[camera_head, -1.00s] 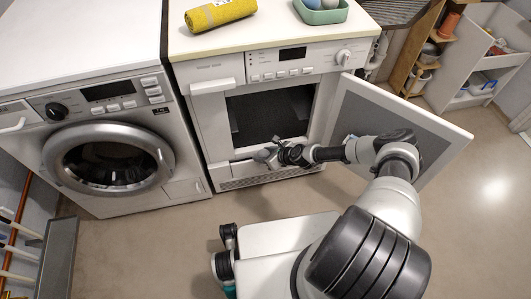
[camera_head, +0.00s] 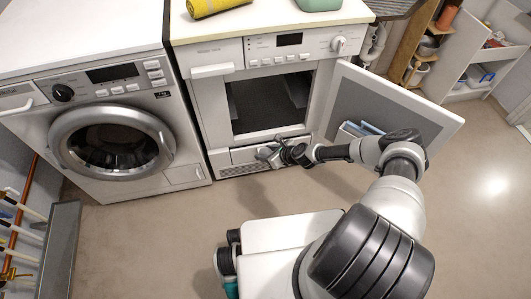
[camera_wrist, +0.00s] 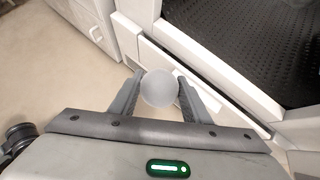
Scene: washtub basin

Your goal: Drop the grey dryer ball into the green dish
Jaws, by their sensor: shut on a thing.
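My gripper (camera_wrist: 158,90) is shut on the grey dryer ball (camera_wrist: 159,89), which sits between the two fingertips in the wrist view. In the head view my gripper (camera_head: 270,155) is low in front of the open dryer; the ball is too small to make out there. The green dish (camera_head: 320,5) is on top of the dryer at the top edge of the head view. Only its front part shows, so what lies in it is out of view.
The dryer (camera_head: 222,110) stands open, its door (camera_head: 420,105) swung out to the right near my arm. A washing machine (camera_head: 110,150) is on the left. A rolled yellow towel (camera_head: 215,6) lies on the dryer top, left of the dish. The floor in front is clear.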

